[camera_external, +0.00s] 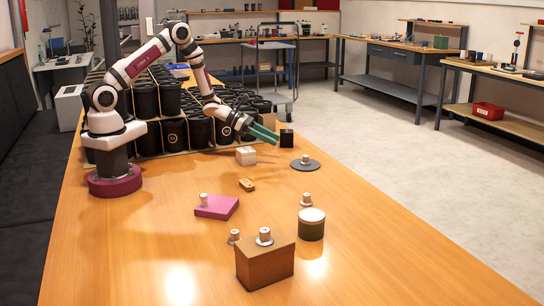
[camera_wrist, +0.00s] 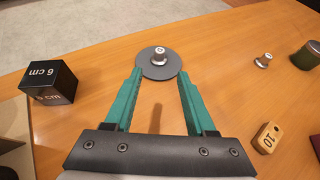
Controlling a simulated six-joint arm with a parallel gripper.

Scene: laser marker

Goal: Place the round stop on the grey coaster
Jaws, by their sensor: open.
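A small round metal stop (camera_external: 305,159) stands upright on the dark grey round coaster (camera_external: 296,166) at the far right of the bench. In the wrist view the stop (camera_wrist: 160,51) is on the coaster (camera_wrist: 160,70), toward its far part. My gripper (camera_external: 274,134) is in the air above the bench, left of the coaster and higher. Its teal fingers, seen in the wrist view (camera_wrist: 160,73), are apart with nothing between them. Similar small stops stand on the table (camera_external: 307,199), on a magenta block (camera_external: 216,207) and on a brown box (camera_external: 265,264).
A black cube marked 6 cm (camera_wrist: 50,82) is left of my fingers. Black bins (camera_external: 172,135) line the back left. The front right is clear.

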